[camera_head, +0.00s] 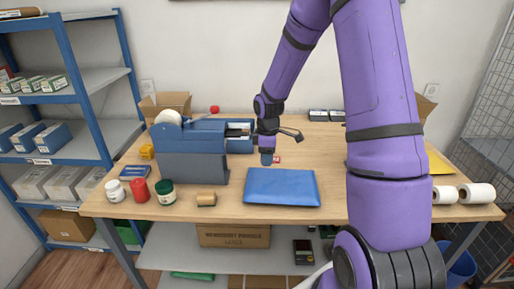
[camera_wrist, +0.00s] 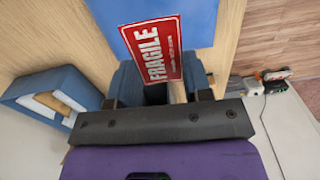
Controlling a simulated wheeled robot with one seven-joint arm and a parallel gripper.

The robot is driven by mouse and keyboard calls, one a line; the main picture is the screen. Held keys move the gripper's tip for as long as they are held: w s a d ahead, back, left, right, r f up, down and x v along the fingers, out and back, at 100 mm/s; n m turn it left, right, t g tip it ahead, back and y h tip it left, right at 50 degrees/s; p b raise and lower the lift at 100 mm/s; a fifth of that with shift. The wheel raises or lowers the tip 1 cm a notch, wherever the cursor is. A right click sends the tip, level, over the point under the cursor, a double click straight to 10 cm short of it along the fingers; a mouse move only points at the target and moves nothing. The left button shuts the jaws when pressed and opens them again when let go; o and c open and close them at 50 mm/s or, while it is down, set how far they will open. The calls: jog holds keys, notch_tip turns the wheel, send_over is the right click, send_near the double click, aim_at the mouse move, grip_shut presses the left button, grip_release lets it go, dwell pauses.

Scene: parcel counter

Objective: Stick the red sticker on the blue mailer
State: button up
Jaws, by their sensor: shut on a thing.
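The blue mailer (camera_head: 282,187) lies flat near the front middle of the table, and part of it shows at the top of the wrist view (camera_wrist: 203,22). The red sticker (camera_wrist: 153,50) has white "FRAGILE" lettering. It is at my fingertips, and in the wrist view it overlaps the mailer's near edge. My gripper (camera_head: 267,158) is shut on the sticker just behind the mailer's back edge. Whether the sticker touches the mailer cannot be told.
A blue-grey tape dispenser (camera_head: 190,150) stands left of the mailer. White rolls (camera_head: 477,193) are at the right. The wood around the mailer is mostly clear.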

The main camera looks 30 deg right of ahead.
aim_at(265, 181)
jog(key=shift+w+f, duration=0.2)
jog(key=shift+w, duration=0.2)
jog(key=shift+f, duration=4.3)
jog(key=o, duration=0.7)
jog(key=shift+r, duration=0.15)
jog(key=shift+r, duration=2.65)
jog(key=shift+r, duration=0.1)
jog(key=shift+r, duration=3.9)
